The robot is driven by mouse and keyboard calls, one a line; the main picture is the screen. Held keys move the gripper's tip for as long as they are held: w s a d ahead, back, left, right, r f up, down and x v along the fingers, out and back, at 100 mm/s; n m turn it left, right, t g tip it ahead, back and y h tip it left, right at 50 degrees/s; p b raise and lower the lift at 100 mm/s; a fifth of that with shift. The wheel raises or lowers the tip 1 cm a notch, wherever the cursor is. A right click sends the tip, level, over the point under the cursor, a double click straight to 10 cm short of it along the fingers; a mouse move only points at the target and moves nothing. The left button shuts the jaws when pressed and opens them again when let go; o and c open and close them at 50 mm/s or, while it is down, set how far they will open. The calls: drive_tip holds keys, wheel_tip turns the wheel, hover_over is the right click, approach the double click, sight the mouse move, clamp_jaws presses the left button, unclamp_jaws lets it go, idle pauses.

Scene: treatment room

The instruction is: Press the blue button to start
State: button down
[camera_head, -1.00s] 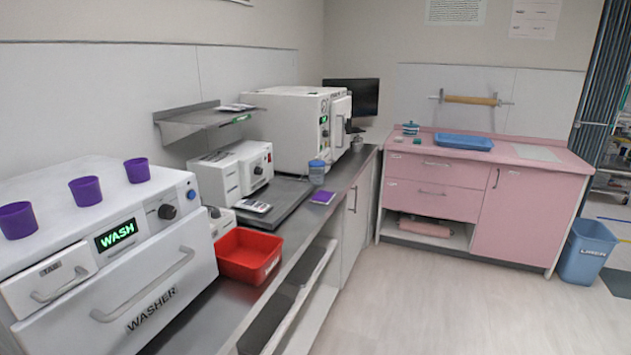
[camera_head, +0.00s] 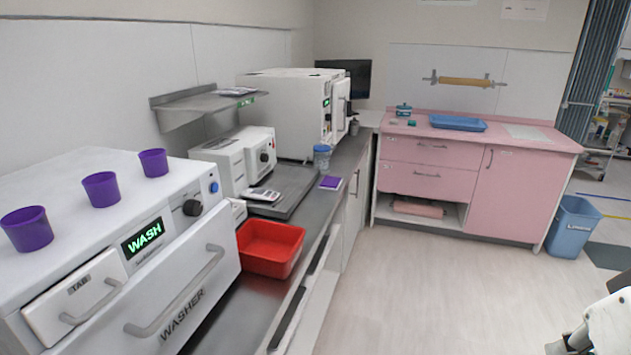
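The blue button (camera_head: 214,187) is a small round blue knob at the upper right of the front panel of the white washer (camera_head: 212,265). It sits above and to the right of a black dial (camera_head: 192,208). The washer's display (camera_head: 143,239) reads WASH in green. A white and dark piece of my arm shows at the lower right edge, far from the button. The fingertips of my gripper cannot be made out.
Three purple cups (camera_head: 101,189) stand on top of the washer. A red bin (camera_head: 270,248) sits on the steel counter right beside the washer. Open floor (camera_head: 440,290) lies to the right of the counter, up to the pink cabinet (camera_head: 515,192).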

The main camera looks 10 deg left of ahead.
drive_tip(key=w+a+n+t+y+b, duration=0.1)
drive_tip(key=w+a+n+t+y, duration=0.2)
drive_tip(key=w+a, duration=0.75)
drive_tip(key=w+a+n+t+y+b, duration=0.1)
drive_tip(key=w+a+n+t, duration=0.35)
drive_tip(key=w, duration=0.85)
drive_tip(key=w+a+f+n+t+y+b, duration=0.1)
drive_tip(key=a+n+y, duration=0.6)
drive_tip(key=a, duration=1.8)
drive_tip(key=w+n+t+b, duration=0.1)
drive_tip(key=n, duration=0.1)
drive_tip(key=shift+f+n+y, duration=0.3)
drive_tip(key=shift+n+y, duration=0.05)
drive_tip(key=shift+y, duration=0.05)
